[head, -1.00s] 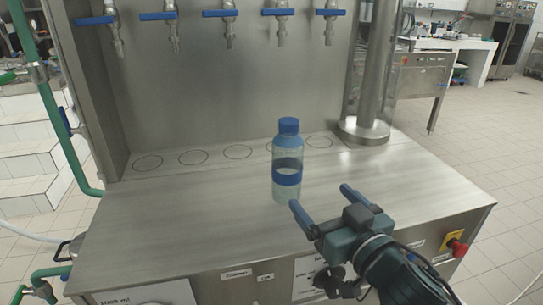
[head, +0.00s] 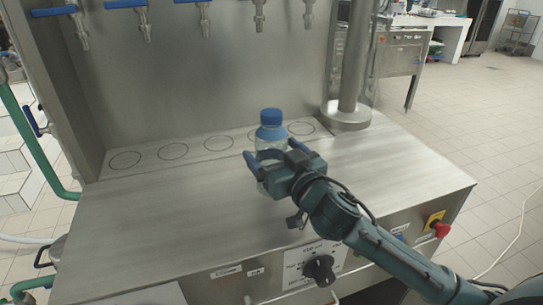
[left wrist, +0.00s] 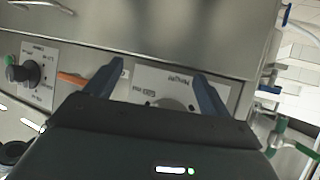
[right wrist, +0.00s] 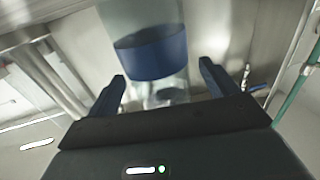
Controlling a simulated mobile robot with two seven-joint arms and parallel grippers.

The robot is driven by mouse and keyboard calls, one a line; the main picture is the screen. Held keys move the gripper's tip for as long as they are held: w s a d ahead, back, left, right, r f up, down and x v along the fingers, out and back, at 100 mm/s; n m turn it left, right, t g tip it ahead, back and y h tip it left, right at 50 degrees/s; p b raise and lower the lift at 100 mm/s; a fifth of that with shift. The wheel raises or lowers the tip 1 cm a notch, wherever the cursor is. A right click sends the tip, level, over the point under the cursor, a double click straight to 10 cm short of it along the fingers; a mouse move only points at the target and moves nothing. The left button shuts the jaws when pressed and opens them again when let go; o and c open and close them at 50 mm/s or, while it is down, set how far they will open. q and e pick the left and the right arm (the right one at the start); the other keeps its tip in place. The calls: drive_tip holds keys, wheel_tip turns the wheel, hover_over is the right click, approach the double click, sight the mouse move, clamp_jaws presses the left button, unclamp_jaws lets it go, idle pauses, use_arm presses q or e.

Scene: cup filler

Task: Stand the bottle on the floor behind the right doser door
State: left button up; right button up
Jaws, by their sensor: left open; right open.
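The clear bottle (head: 271,133) with a blue cap and blue band stands upright on the steel counter (head: 170,215). My right gripper (head: 274,160) is open, with its fingers around or just in front of the bottle; contact cannot be told. In the right wrist view the bottle (right wrist: 152,55) stands between and beyond the open fingers (right wrist: 163,85). My left gripper (left wrist: 159,80) is open and empty, facing the machine's front panel (left wrist: 150,75). It is outside the head view. I cannot make out the right doser door for certain in these views.
Several taps with blue handles (head: 130,4) hang above marked circles (head: 125,160) at the counter's back. A steel column (head: 350,75) stands at the back right. A knob (head: 320,268) and a red button (head: 441,230) are on the front. Tiled floor (head: 475,125) lies open at right.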

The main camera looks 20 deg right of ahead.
drive_tip(key=shift+w+a, duration=0.15)
drive_tip(key=shift+w, duration=0.6)
drive_tip(key=shift+w+a, duration=0.15)
drive_tip(key=shift+w, duration=0.6)
drive_tip(key=shift+c, duration=0.3)
drive_tip(key=c, duration=1.3)
drive_tip(key=shift+r, duration=0.1)
drive_tip(key=shift+c, duration=0.3)
